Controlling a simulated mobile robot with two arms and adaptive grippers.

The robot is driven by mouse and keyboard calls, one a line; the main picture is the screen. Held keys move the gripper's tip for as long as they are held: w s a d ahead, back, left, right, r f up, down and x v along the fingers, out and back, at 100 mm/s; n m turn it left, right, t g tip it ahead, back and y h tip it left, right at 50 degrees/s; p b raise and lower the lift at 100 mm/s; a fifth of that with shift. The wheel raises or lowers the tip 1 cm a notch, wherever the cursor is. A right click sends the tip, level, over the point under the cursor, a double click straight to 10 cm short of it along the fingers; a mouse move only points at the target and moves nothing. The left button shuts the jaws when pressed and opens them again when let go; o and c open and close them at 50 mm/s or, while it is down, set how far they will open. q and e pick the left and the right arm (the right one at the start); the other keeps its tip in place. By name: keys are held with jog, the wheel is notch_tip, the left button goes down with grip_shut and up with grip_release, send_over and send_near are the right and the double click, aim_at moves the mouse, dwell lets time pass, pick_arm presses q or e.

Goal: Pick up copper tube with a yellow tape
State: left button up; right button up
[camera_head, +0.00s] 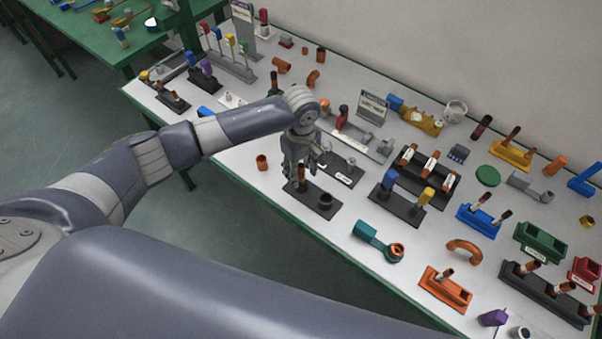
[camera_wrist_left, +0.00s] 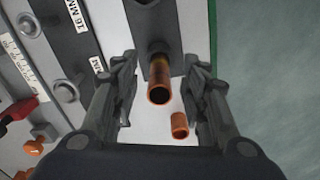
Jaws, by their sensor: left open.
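A copper tube (camera_head: 301,183) stands upright at one end of a dark base plate (camera_head: 322,208) near the table's front edge. In the left wrist view the tube (camera_wrist_left: 159,84) shows its open end, with a dark, yellowish stretch along its side; I cannot clearly make out the tape. My left gripper (camera_head: 300,166) is over the tube, pointing down. In the left wrist view its open fingers (camera_wrist_left: 160,72) are on either side of the tube, with gaps to both. My right gripper is not in view.
A short loose copper piece (camera_head: 262,162) stands on the white table left of the gripper; it also shows in the left wrist view (camera_wrist_left: 180,125). A grey labelled base (camera_head: 343,170) lies just behind. A black rack of tubes (camera_head: 428,172) and a teal fitting (camera_head: 365,231) stand to the right.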

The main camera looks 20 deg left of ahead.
pick_arm(q)
jog(key=shift+f, duration=0.3)
grip_shut()
jog(key=shift+r, duration=0.15)
